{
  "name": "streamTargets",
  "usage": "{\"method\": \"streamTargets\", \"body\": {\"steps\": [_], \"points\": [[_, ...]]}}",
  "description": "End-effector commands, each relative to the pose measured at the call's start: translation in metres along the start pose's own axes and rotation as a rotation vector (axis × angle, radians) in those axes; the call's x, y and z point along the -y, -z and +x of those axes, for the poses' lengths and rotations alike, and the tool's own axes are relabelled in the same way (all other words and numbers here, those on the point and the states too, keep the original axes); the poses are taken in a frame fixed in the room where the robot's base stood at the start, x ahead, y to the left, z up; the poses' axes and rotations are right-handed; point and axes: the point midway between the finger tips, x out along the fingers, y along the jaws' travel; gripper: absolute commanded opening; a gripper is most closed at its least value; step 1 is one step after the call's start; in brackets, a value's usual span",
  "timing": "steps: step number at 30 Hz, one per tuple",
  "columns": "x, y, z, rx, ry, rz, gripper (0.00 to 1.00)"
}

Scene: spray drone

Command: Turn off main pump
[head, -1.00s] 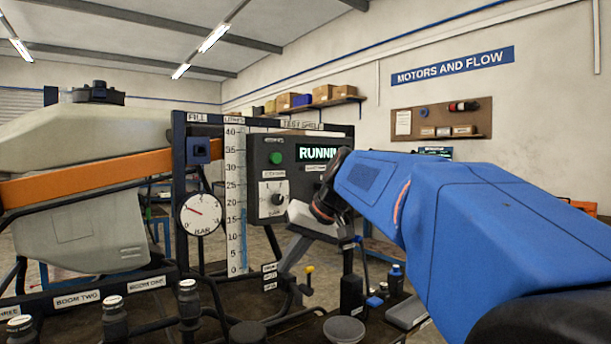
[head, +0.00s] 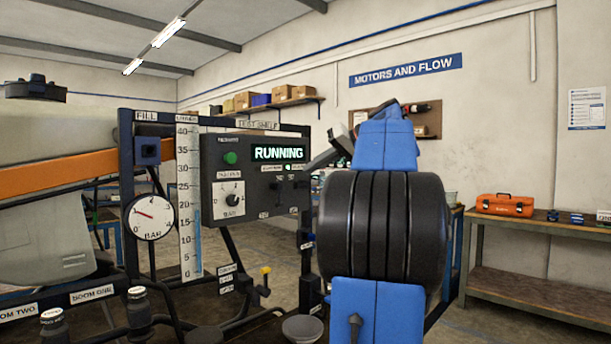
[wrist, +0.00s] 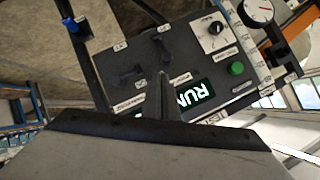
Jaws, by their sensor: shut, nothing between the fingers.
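The dark control box (head: 255,180) stands left of my arm in the head view. My gripper (wrist: 164,78) is shut and empty in front of the panel, partly covering the display. I cannot tell whether it touches anything. In the head view my arm hides part of it.
A pressure gauge (head: 150,217) and a litre scale (head: 189,200) stand left of the box. A yellow-handled valve (head: 265,280) is below. A workbench with an orange toolbox (head: 505,205) is at the right. Open floor lies between.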

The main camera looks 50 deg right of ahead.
Motion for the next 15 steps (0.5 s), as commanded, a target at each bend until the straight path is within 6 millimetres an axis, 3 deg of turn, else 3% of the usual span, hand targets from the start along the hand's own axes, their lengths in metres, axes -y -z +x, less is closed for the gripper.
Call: {"method": "streamTargets", "body": {"steps": [1,7,15], "points": [[-0.011,0.010,-0.013,-0.021,0.002,-0.006,0.00],[-0.034,0.037,-0.052,-0.085,0.020,-0.045,0.00],[-0.043,0.048,-0.072,-0.114,0.029,-0.068,0.00]]}}
